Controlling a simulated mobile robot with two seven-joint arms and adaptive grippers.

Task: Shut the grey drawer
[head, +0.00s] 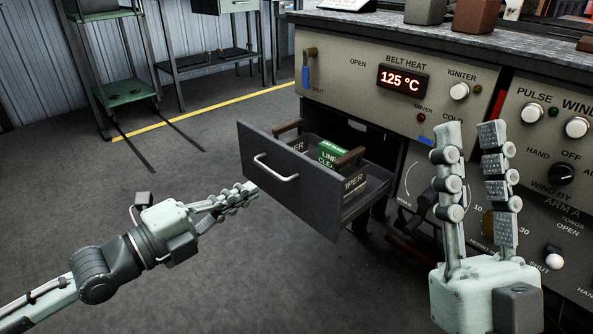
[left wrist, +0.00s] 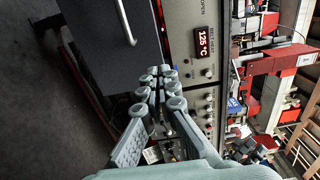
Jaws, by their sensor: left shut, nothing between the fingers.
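The grey drawer (head: 310,207) stands pulled out of the machine's front, with a light bar handle (head: 275,168) on its face. Its face and handle also show in the left wrist view (left wrist: 97,35). It holds brown-handled tools and a green labelled box (head: 331,153). My left gripper (head: 250,188) is shut and empty, its tips close to the left part of the drawer face, below the handle; whether they touch I cannot tell. My right gripper (head: 468,131) is open and empty, upright before the machine, to the right of the drawer.
The machine's panel (head: 350,80) with a 125 °C display, knobs and a lever rises above and right of the drawer. A green-shelved rack (head: 128,92) and a dark table stand at the back left. The floor left of the drawer is clear, crossed by a yellow line.

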